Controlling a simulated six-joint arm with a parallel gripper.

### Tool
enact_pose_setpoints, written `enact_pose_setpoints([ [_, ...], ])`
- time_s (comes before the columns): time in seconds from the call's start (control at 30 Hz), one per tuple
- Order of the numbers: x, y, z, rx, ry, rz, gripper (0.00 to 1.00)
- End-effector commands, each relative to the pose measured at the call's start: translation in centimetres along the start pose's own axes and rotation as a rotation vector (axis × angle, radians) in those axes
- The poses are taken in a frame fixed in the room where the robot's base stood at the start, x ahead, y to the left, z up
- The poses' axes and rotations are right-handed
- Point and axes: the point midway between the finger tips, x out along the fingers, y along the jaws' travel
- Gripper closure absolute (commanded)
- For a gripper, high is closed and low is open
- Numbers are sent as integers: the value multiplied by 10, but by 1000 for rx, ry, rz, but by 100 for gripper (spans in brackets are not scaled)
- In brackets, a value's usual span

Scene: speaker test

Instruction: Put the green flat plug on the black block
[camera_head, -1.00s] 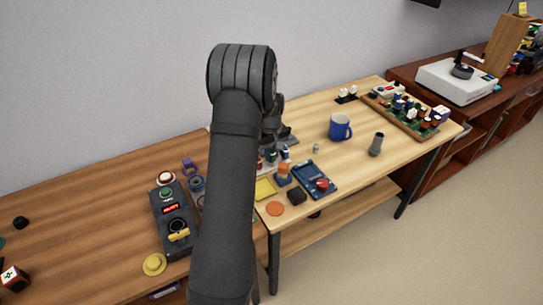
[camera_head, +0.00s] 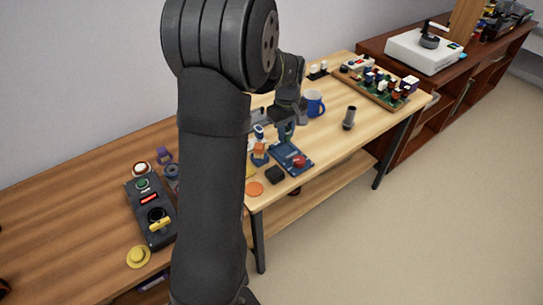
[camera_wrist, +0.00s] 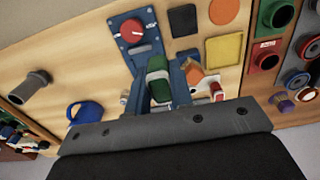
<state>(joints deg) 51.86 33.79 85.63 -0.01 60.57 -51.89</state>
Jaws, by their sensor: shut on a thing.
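The green flat plug (camera_wrist: 158,82), with a pale band, is between the fingers of my gripper (camera_wrist: 160,98) in the wrist view. In the head view my gripper (camera_head: 286,135) points down by the back end of the blue panel. I cannot tell whether the plug is clear of the surface below. The black block (camera_head: 275,175) sits on the light table near its front edge, in front of the gripper and left of the blue panel. In the wrist view the black block (camera_wrist: 183,20) lies above and right of the plug, with nothing seen on it.
The blue panel (camera_head: 293,159) with a red knob is beside the block. An orange disc (camera_head: 254,188) and an orange-topped piece (camera_head: 259,152) are close by. A blue mug (camera_head: 314,104) and a dark cylinder (camera_head: 349,118) stand to the right. A yellow square (camera_wrist: 224,50) lies flat.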

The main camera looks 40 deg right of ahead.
Motion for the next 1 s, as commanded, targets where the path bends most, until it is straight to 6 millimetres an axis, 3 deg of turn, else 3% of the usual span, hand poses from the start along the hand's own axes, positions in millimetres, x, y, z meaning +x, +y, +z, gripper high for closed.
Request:
enact_pose_setpoints([
  [0.03, -5, 0, 22, 7, 0, 1, 100],
  [0.2, -11, -10, 83, 7, 0, 1, 100],
  [0.3, -13, -17, 107, 5, 0, 0, 100],
  [0.43, -13, -24, 123, 1, 0, 0, 100],
  [0.57, -3, -29, 112, -4, -2, -3, 100],
  [0.8, 30, -40, 58, -6, -3, -4, 100],
  [1.0, 51, -46, 23, -4, -2, -2, 100],
])
